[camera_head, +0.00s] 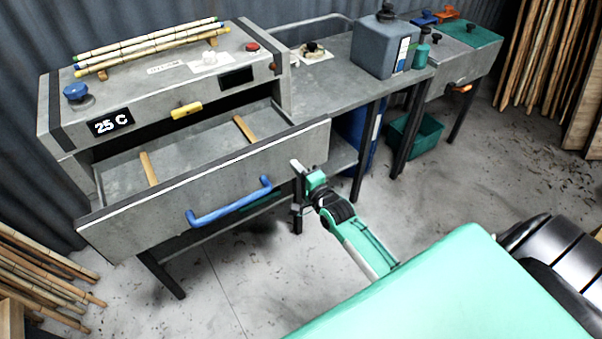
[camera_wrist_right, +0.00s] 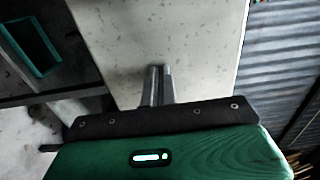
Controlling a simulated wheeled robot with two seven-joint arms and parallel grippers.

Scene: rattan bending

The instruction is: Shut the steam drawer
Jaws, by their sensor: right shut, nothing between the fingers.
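The steam drawer (camera_head: 205,180) is pulled out of the grey steam box (camera_head: 165,85) and stands open. Two wooden slats lie inside it. Its front carries a blue bar handle (camera_head: 230,203). My right gripper (camera_head: 296,164) is at the right part of the drawer front, to the right of the handle. Its fingers are shut and empty. In the right wrist view, the closed fingers (camera_wrist_right: 160,70) point at a pale grey speckled panel (camera_wrist_right: 160,35), which looks like the drawer front; I cannot tell whether they touch it. My left gripper is out of view.
A workbench (camera_head: 340,75) with a grey canister (camera_head: 385,45) stands to the right. A green crate (camera_head: 413,135) is on the floor; open floor lies in front.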

